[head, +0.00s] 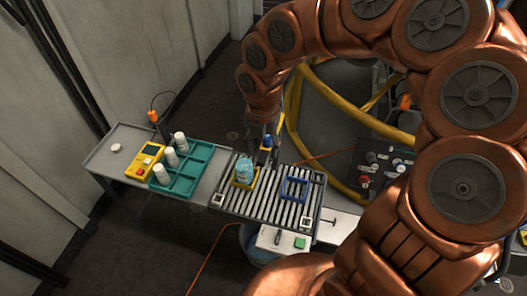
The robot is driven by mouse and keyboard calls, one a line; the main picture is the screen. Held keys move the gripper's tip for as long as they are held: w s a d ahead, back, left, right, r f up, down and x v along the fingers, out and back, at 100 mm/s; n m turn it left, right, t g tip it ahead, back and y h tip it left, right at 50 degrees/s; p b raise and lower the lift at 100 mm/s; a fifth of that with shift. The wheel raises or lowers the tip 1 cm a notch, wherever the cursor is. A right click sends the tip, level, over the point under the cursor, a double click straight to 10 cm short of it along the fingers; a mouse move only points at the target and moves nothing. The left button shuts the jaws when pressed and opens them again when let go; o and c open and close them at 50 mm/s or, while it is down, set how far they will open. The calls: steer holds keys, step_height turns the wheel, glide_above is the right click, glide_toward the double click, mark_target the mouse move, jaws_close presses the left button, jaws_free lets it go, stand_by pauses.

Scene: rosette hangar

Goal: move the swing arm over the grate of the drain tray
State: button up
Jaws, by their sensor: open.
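The drain tray (226,206) is a grey frame with a pale slatted grate (262,200), in the middle of the head view. A yellow square frame (238,184) with a light blue bottle (244,170) in it stands on the grate's left part. An empty blue square frame (294,189) lies on its right part. My gripper (266,145) is open, pointing down at the grate's far edge, just behind and right of the bottle. Blue shows at its tips; I cannot tell whether it touches anything. I cannot surely pick out the swing arm; my arm hides part of the area.
Yellow hoops (335,100) stand behind.

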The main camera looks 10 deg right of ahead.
step_height(320, 180, up, 9)
stand_by(0.3)
stand_by(0.4)
steer(key=s+d+f+m, duration=0.1)
steer(key=s+d+m, duration=0.1)
steer(key=s+m, duration=0.6)
steer(key=s+d+f+m+g, duration=0.1)
steer(key=s+d+f+m, duration=0.1)
steer(key=s+m, duration=0.6)
steer(key=s+d+f+m, duration=0.1)
steer(key=s+d+m, duration=0.2)
steer(key=s+m, duration=0.5)
steer(key=shift+d+f+m+g, duration=0.3)
steer(key=shift+d+m+g, duration=0.1)
steer(key=shift+m, duration=2.7)
